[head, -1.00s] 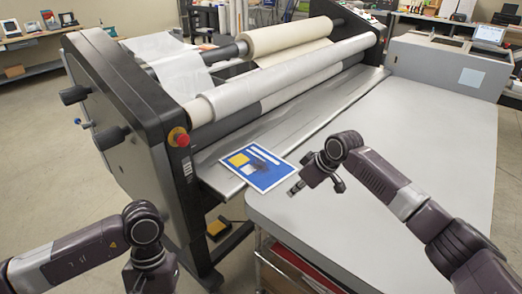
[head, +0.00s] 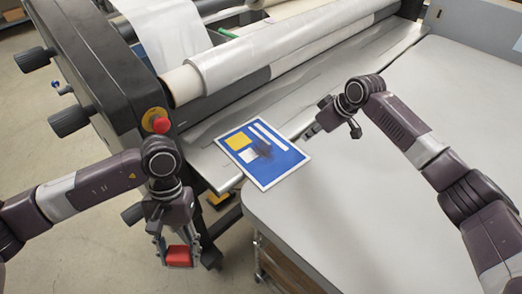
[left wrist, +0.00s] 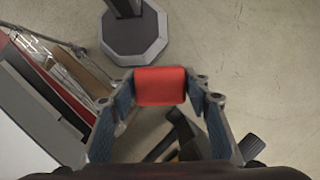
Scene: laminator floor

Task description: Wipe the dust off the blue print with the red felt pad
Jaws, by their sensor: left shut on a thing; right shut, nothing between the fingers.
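The blue print (head: 278,164) lies flat across the laminator's front ledge and the grey table's corner. It has a yellow square, white stripes and a dark dust smudge near its middle. My left gripper (head: 179,257) is shut on the red felt pad (head: 178,256), held over the floor to the left of and below the print in the head view. The pad (left wrist: 160,86) also shows between the fingers in the left wrist view. My right gripper (head: 309,132) is shut and empty, just beyond the print's right edge, above the table.
The grey table (head: 400,240) is bare and fills the right side. The laminator's rollers (head: 270,60) stand behind the print. A red stop button (head: 161,125) sits on its black side housing. Below my left gripper is open floor with a grey pedestal base (left wrist: 134,32).

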